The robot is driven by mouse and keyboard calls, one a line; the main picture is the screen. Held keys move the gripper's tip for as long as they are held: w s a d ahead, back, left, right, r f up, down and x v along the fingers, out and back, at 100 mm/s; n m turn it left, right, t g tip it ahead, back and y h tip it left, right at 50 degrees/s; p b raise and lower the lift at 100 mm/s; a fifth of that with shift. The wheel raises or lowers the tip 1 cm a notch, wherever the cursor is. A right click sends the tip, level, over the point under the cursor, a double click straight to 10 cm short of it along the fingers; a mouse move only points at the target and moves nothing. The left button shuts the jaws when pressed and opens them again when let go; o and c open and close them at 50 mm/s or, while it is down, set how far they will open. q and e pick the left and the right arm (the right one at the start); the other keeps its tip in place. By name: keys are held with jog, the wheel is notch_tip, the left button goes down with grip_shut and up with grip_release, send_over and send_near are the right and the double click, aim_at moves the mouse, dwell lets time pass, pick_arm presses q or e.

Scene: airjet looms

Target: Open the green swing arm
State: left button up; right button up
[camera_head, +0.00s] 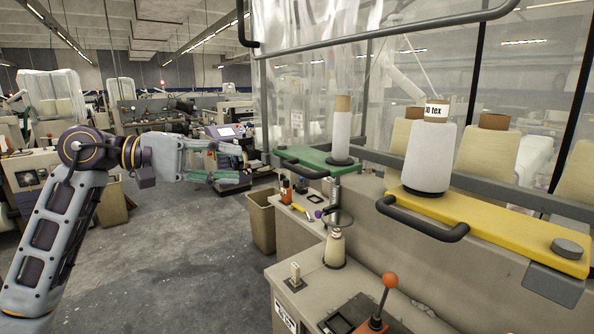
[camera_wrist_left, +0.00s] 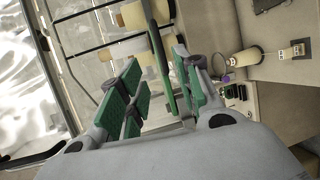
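The green swing arm (camera_head: 318,162) juts from the machine frame in the middle of the head view, with a white yarn cone (camera_head: 341,136) standing on it and a black handle (camera_head: 299,169) at its near side. My left gripper (camera_head: 243,163) is open and empty, to the left of the swing arm, its fingers pointing right towards it. In the left wrist view the green swing arm (camera_wrist_left: 161,66) shows as a narrow bar beyond the gap between the open fingers (camera_wrist_left: 156,62). I see no contact with the arm or handle. My right gripper is out of view.
A yellow swing arm (camera_head: 490,226) with a large white cone (camera_head: 429,160) stands at the right. Below are a grey cabinet and an orange-knobbed lever (camera_head: 390,280). A beige bin (camera_head: 262,220) stands below the green arm. The floor (camera_head: 180,250) in front is clear.

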aim_at(293, 170)
pick_arm(q)
jog(key=p+x, duration=0.3)
jog(key=x, duration=0.9)
jog(key=shift+x, duration=0.8)
jog(key=c, duration=0.6)
jog(key=shift+f, duration=0.1)
grip_shut()
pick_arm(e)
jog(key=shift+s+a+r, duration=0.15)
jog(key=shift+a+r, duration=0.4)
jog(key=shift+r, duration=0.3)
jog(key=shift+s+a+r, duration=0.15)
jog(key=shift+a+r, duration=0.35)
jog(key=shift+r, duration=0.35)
